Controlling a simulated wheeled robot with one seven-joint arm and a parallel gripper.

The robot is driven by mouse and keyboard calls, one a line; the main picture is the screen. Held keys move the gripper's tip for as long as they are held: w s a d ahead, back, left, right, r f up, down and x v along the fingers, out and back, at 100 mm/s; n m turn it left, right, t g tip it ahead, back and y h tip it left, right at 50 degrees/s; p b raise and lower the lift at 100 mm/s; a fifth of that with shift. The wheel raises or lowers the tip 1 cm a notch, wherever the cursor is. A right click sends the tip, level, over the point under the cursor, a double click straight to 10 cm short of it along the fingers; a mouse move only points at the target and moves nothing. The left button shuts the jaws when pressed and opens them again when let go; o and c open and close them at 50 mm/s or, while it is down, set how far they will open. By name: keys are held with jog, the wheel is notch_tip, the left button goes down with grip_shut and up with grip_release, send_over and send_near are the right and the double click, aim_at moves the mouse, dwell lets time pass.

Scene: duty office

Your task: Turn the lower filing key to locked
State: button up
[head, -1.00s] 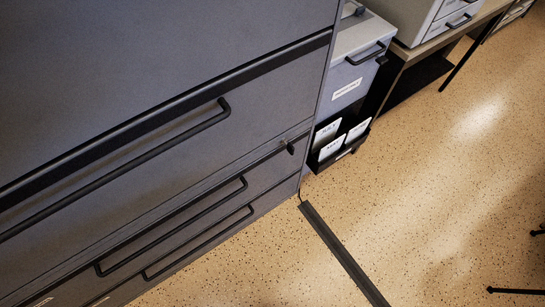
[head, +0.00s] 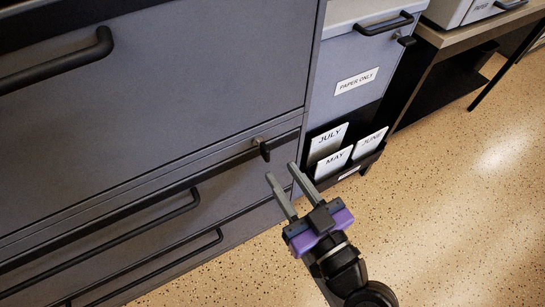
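The lower filing key (head: 264,150) is a small dark key at the upper right of a grey drawer front, close to the cabinet's right edge. The grey filing cabinet (head: 180,110) fills the left of the head view. My gripper (head: 281,173) is open and empty, its two grey fingers pointing up toward the key. The fingertips appear a little below the key in the picture. I see no contact, but the exact gap in depth cannot be told.
Black bar handles (head: 130,245) stick out from the lower drawers. To the right stands a paper cabinet (head: 352,80) with a black rack of month cards (head: 326,143). A desk (head: 455,35) stands farther right. The speckled floor (head: 450,220) is clear at right.

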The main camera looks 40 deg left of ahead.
aim_at(269, 155)
jog(key=x, duration=0.7)
jog(key=shift+a, duration=0.45)
grip_shut()
